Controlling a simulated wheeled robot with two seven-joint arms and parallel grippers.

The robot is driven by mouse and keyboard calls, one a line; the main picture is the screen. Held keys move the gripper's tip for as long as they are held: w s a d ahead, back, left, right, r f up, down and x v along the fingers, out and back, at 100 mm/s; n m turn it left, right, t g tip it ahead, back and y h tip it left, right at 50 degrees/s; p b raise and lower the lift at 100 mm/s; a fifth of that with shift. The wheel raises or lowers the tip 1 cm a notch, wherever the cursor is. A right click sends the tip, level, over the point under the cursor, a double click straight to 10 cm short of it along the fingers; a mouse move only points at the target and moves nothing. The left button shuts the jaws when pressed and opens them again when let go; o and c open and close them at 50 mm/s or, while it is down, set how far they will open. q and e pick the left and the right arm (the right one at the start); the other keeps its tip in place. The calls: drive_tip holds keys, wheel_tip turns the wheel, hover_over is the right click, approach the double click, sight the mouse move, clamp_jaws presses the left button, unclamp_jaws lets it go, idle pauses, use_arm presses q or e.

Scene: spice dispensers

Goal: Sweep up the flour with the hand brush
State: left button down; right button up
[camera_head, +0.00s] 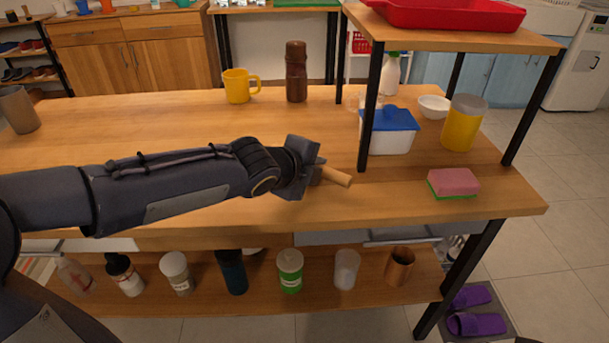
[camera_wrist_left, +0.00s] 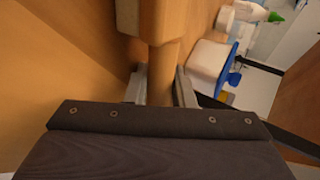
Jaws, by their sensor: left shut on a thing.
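My left gripper (camera_head: 312,172) is over the wooden table (camera_head: 150,118), a little right of its middle. It is shut on a light wooden piece (camera_head: 336,177) that looks like the handle of the hand brush. In the left wrist view the wooden handle (camera_wrist_left: 163,62) runs up between the two fingers and meets a broader wooden part at the top. No bristles show in either view, and I cannot tell whether the brush touches the table. I cannot make out any flour. My right gripper is not in view.
A white box with a blue lid (camera_head: 391,130) stands by the shelf post (camera_head: 371,105). A pink and green sponge (camera_head: 453,183) lies near the right edge. A yellow canister (camera_head: 464,122), white bowl (camera_head: 434,106), yellow mug (camera_head: 237,86) and brown bottle (camera_head: 296,72) stand farther back. The table's left part is largely clear.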

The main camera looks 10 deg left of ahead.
use_arm(q)
drive_tip(key=shift+w+d+f+b, duration=0.15)
drive_tip(key=shift+d+b, duration=0.3)
drive_tip(key=shift+d, duration=0.4)
wheel_tip(320, 180, up, 6)
drive_tip(key=p, duration=0.6)
drive_tip(key=shift+w, duration=0.1)
drive_tip(key=shift+r, duration=0.25)
wheel_tip(320, 180, up, 3)
drive_tip(key=p, duration=0.3)
drive_tip(key=shift+a, duration=0.1)
drive_tip(key=shift+f, duration=0.1)
